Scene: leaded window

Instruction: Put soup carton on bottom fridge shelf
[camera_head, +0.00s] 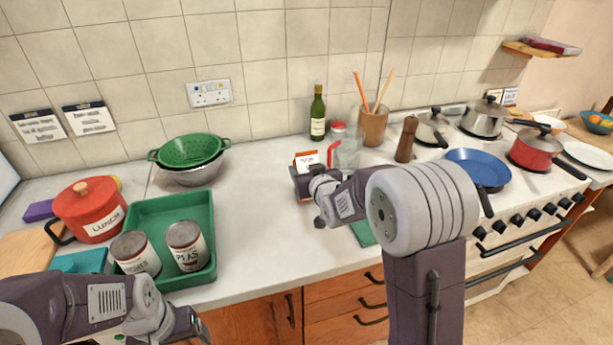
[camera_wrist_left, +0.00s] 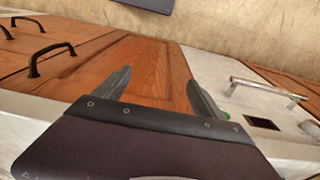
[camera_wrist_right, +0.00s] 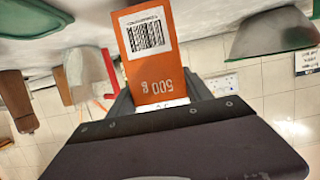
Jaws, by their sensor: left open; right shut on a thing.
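An orange and white carton (camera_head: 306,158) is held upright just above or on the counter, in the middle of the head view. In the right wrist view the carton (camera_wrist_right: 152,60) shows an orange face with a barcode and "500 g"; I cannot read a soup name. My right gripper (camera_head: 303,178) is shut on it. My left gripper (camera_head: 192,328) is open and empty, low at the left in front of the counter. In the left wrist view its fingers (camera_wrist_left: 161,92) are apart before wooden cupboard doors. No fridge shelf is clearly in view.
A green tray (camera_head: 208,216) with two cans (camera_head: 187,246) and a red lunch pot (camera_head: 92,209) stand at left. A glass jug (camera_head: 347,152), bottle (camera_head: 318,114) and pepper mill (camera_head: 406,139) are behind the carton. The counter (camera_head: 258,225) is clear between tray and carton.

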